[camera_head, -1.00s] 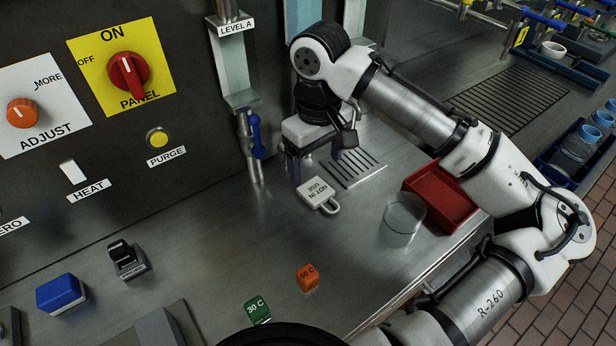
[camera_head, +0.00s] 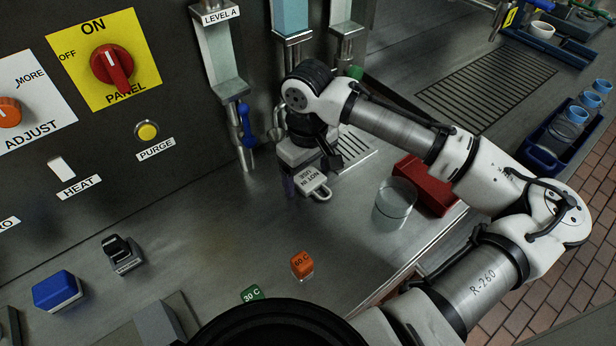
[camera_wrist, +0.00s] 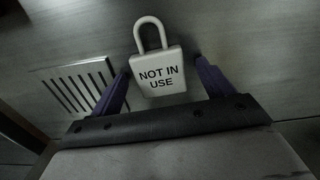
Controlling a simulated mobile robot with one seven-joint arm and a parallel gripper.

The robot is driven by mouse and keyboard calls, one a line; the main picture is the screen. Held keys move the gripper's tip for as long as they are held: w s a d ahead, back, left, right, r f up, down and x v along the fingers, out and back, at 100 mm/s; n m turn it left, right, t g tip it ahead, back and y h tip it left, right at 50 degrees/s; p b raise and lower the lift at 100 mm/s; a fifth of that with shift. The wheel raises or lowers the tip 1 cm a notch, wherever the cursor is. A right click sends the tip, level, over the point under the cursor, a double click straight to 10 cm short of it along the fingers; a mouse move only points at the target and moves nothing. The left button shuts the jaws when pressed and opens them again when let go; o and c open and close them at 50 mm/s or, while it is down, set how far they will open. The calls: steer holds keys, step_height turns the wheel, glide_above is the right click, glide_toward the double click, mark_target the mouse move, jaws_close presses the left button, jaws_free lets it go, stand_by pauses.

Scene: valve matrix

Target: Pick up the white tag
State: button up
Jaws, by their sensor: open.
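The white tag (camera_head: 311,183), shaped like a padlock and marked "NOT IN USE", lies on the metal counter. In the wrist view the tag (camera_wrist: 158,72) sits between the two purple fingers of my gripper (camera_wrist: 160,78), with its loop pointing away from the palm. Gaps show on both sides, so the fingers are open around it and not gripping. In the head view my gripper (camera_head: 304,184) is low over the counter, right at the tag, and partly hides it.
A drain grille (camera_head: 357,146) is beside the tag. A clear glass (camera_head: 394,204) and a red tray (camera_head: 424,186) stand to the right. A blue-handled tap (camera_head: 246,130) is at the left of my gripper. Orange (camera_head: 302,265) and green blocks are nearer; the counter between is clear.

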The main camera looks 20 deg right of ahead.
mark_target(308, 177)
steer(key=c, duration=1.1)
steer(key=shift+c, duration=0.2)
step_height(308, 177, up, 20)
steer(key=b, duration=0.1)
